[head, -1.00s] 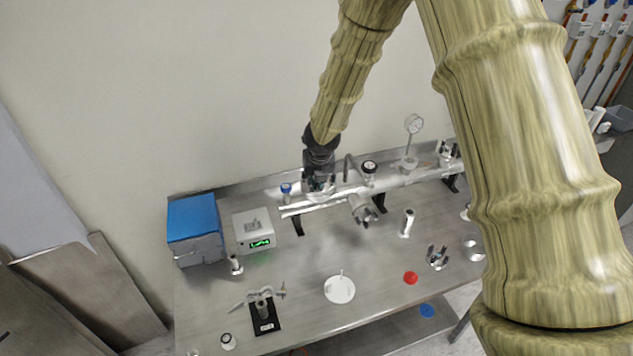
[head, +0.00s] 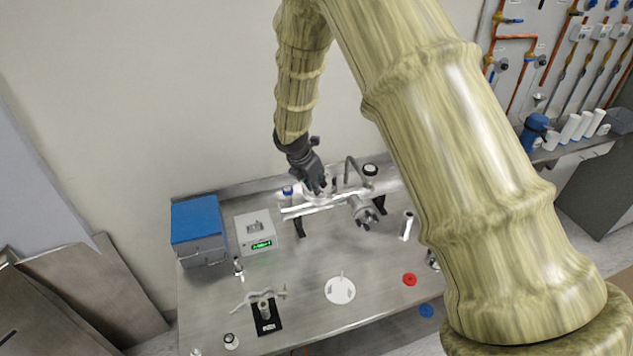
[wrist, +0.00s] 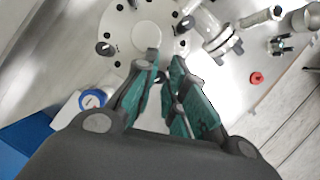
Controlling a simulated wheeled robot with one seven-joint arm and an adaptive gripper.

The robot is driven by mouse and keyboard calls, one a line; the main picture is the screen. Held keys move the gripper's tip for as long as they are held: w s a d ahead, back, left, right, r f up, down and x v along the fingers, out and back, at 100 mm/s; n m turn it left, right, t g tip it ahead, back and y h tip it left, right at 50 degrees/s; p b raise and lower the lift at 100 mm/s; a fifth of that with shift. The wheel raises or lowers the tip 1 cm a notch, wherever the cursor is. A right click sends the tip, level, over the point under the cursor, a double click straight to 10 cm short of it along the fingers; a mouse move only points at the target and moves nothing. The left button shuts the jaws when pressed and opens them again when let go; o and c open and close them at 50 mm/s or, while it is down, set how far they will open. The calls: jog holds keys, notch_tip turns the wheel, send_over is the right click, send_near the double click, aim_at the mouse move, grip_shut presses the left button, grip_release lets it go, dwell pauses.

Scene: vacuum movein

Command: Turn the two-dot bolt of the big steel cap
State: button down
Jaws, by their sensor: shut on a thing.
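The big steel cap (wrist: 140,38) is a pale round disc with dark dots and several dark-tipped bolts around its rim, at the top of the wrist view. One bolt (wrist: 105,48) stands at its left side, and another (wrist: 185,25) at its right. My gripper (wrist: 165,62) is at the cap's near edge, its green-padded fingers close together. It is shut on what seems to be a bolt there, mostly hidden by the fingers; its dot marks cannot be read. In the head view my gripper (head: 320,188) reaches down onto the cap, which it largely covers.
A steel tube assembly (head: 362,208) extends right of the cap. A grey box with a green display (head: 255,232) and a blue-topped box (head: 197,220) stand to the left. A white disc (head: 340,290) and red cap (head: 409,280) lie in front. The wall is close behind.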

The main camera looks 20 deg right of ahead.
jog(key=m+g, duration=0.1)
jog(key=m, duration=0.2)
jog(key=shift+w+m+h, duration=0.1)
jog(key=shift+m+h, duration=0.2)
jog(key=shift+m, duration=0.1)
jog(key=m+g+b, duration=0.1)
jog(key=m+g, duration=0.1)
jog(key=m, duration=0.2)
jog(key=shift+w+m, duration=0.1)
jog(key=shift+m, duration=0.2)
jog(key=m+g, duration=0.1)
jog(key=m, duration=0.1)
jog(key=m+b, duration=0.1)
jog(key=m, duration=0.1)
jog(key=shift+g+y, duration=0.4)
jog(key=shift+w+d+m+g+y+b, duration=0.1)
jog(key=shift+m+g+y+b, duration=0.1)
jog(key=shift+m, duration=0.7)
jog(key=shift+w+m+g+y+b, duration=0.1)
jog(key=shift+m+g+y+b, duration=0.1)
jog(key=shift+m, duration=0.7)
jog(key=shift+s, duration=0.1)
jog(key=c, duration=1.5)
grip_release()
jog(key=shift+r, duration=0.1)
